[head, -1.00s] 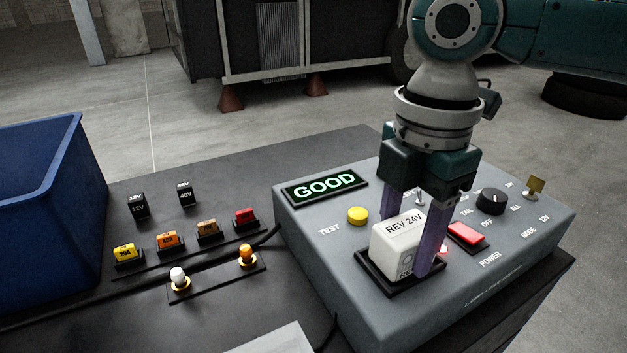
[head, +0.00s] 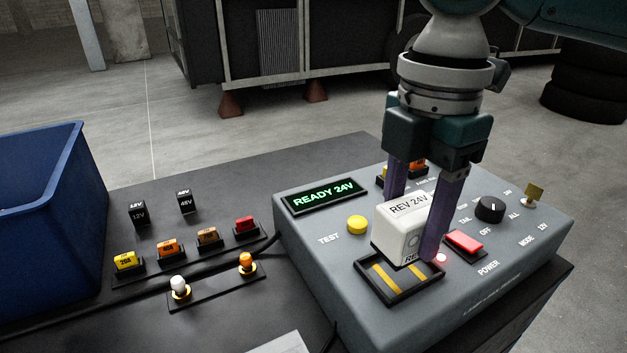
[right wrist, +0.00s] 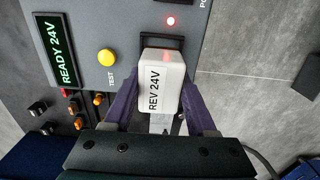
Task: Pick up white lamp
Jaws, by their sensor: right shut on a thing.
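The white lamp (head: 396,232) is a white block labelled "REV 24V". My right gripper (head: 415,225) is shut on it, with one purple finger on each side, and holds it just above its black socket (head: 398,290). Two brass contact strips show in the socket. In the right wrist view the white lamp (right wrist: 160,85) sits between the fingers of my right gripper (right wrist: 160,105). My left gripper is not in view.
The grey tester (head: 310,240) has a display (head: 324,196) reading "READY 24V", a yellow test button (head: 357,225), a red power switch (head: 464,243) and a black knob (head: 489,209). Coloured fuses, small bulbs and a blue bin (head: 50,220) stand to the left.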

